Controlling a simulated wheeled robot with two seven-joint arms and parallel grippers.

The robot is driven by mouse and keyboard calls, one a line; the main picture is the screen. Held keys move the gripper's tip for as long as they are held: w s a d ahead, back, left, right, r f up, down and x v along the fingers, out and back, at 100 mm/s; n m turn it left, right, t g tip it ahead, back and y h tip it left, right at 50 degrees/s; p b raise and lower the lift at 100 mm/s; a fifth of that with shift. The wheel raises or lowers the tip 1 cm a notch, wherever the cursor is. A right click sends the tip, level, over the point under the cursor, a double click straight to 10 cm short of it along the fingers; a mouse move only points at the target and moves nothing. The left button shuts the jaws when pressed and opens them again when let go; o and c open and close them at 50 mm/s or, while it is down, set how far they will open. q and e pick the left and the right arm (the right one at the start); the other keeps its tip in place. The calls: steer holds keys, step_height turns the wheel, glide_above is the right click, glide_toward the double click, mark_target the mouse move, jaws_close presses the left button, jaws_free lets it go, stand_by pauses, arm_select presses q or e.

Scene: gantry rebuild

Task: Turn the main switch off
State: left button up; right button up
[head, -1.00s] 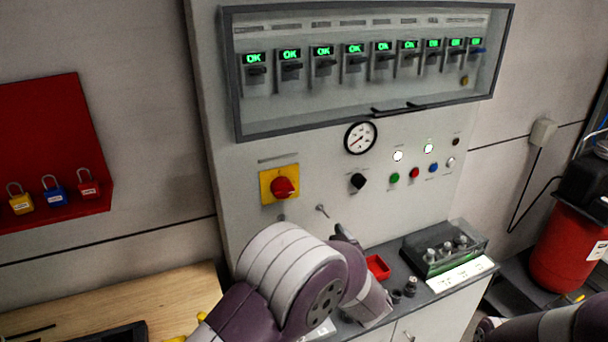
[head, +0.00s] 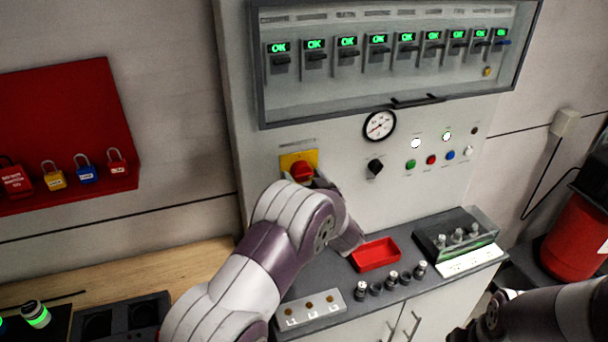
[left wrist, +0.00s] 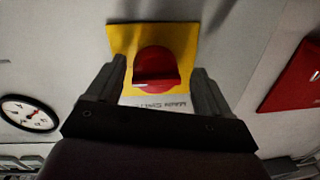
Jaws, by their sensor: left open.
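The main switch is a red rotary knob (head: 302,171) on a yellow plate (head: 287,160), on the grey panel. My left gripper (head: 320,181) is at its lower right in the head view and partly covers it. In the left wrist view the red knob (left wrist: 157,70) sits between the two open fingers of my left gripper (left wrist: 158,80), with a gap on either side. The yellow plate (left wrist: 122,40) shows around it. The label by the plate is upside down and partly hidden. My right arm is at the bottom right of the head view; its gripper does not show.
A gauge (head: 379,125), a black selector (head: 375,167) and coloured buttons are right of the switch. Above is a glazed breaker box (head: 390,100) with green OK displays. Below, a red tray (head: 375,254) is on the counter. Padlocks hang on a red board (head: 60,120) at left.

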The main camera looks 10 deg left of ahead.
arm_select(q)
steer(key=shift+w+d+f, duration=0.1)
steer(key=shift+w+d, duration=0.05)
steer(key=shift+w, duration=0.15)
steer(key=c, duration=1)
steer(key=shift+f+n+b, duration=0.15)
steer(key=shift+n+b, duration=0.45)
steer(key=shift+b, duration=0.35)
steer(key=n+h+b, duration=0.1)
steer(key=n+b, duration=1.1)
steer(key=b, duration=0.3)
steer(key=shift+r, duration=0.2)
steer(key=shift+r+n+b, duration=0.15)
steer(key=shift+n+b, duration=0.85)
steer(key=shift+b, duration=0.05)
steer(key=shift+r+n+b, duration=0.15)
steer(key=shift+n+b, duration=0.85)
steer(key=shift+r, duration=0.1)
